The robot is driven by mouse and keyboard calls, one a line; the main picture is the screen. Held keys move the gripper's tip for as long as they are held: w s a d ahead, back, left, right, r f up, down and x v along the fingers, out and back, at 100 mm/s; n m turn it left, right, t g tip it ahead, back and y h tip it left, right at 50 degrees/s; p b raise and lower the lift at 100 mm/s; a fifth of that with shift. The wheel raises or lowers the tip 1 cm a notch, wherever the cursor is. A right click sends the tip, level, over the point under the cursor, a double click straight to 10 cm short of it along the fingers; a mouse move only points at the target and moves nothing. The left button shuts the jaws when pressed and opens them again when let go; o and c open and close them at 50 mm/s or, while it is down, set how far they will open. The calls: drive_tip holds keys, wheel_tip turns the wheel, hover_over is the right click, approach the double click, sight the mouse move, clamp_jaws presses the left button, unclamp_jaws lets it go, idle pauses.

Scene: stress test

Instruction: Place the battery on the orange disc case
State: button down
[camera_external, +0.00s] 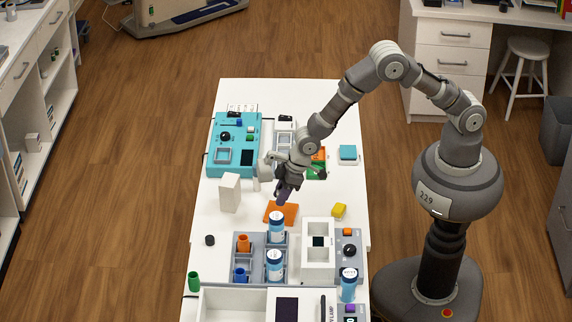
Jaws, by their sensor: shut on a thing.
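The orange disc case (290,209) lies flat on the white table, partly covered by my gripper and by the lid of a bottle in front of it. My gripper (283,194) points down just above the case's far part. It is shut on a small dark, purplish thing, which I take to be the battery (282,199). The fingers hide most of it, and I cannot tell whether it touches the case.
A white-and-blue bottle (276,229) stands close in front of the case, in a grey rack (254,246). A teal device (222,138) is behind. Table space right of the case is partly clear.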

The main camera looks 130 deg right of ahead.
drive_tip(key=shift+f+b, duration=0.7)
drive_tip(key=shift+f, duration=1)
drive_tip(key=shift+f, duration=0.15)
drive_tip(key=c, duration=0.9)
unclamp_jaws()
drive_tip(key=shift+o, duration=0.2)
drive_tip(key=shift+r, duration=0.3)
drive_tip(key=p+v, duration=0.3)
drive_tip(key=v, duration=0.8)
drive_tip(key=shift+s+a+r, duration=0.2)
drive_tip(key=shift+r, duration=0.1)
